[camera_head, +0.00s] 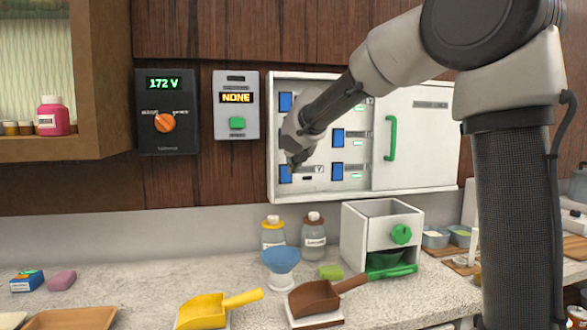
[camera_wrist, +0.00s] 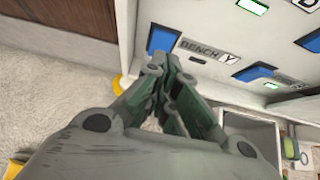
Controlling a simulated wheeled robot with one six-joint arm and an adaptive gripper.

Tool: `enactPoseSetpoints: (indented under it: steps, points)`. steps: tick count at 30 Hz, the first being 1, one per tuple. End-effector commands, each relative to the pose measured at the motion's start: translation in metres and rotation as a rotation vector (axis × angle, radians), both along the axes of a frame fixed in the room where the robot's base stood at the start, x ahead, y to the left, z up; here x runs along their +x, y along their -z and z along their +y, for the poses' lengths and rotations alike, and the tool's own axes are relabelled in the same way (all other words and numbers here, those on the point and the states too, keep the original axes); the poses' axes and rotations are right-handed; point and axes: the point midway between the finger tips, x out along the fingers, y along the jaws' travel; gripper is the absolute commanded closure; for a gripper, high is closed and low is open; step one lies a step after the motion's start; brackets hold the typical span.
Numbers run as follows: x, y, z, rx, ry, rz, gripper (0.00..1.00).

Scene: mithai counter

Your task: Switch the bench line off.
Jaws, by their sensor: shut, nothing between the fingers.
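The white switch panel (camera_head: 320,190) on the wall holds several blue rocker switches. The lower left blue switch (camera_head: 285,174) also shows in the wrist view (camera_wrist: 161,40), beside a label reading BENCH (camera_wrist: 203,49). The small window (camera_wrist: 199,60) by that label looks dark, while windows by other switches glow green. My gripper (camera_head: 294,164) is shut and empty, just in front of the panel's lower left. In the wrist view its fingertips (camera_wrist: 170,62) are just below the bench switch; I cannot tell whether they touch it. My arm hides part of the panel's left column.
The panel's sliding cover (camera_head: 425,140) with a green handle stands at the right. A grey box showing NONE (camera_head: 236,120) and a black 172 V dial (camera_head: 166,120) hang at the left. Two bottles (camera_head: 313,229), a blue funnel bowl (camera_head: 280,262) and a white dispenser (camera_head: 375,215) stand below.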

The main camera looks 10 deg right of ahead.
Motion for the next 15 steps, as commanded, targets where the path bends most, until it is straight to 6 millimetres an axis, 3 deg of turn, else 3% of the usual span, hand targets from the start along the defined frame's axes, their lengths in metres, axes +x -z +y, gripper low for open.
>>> enactPoseSetpoints:
  steps: [15]
  points:
    - [-0.047,-0.059,0.000,0.002,0.000,0.000,1.00]
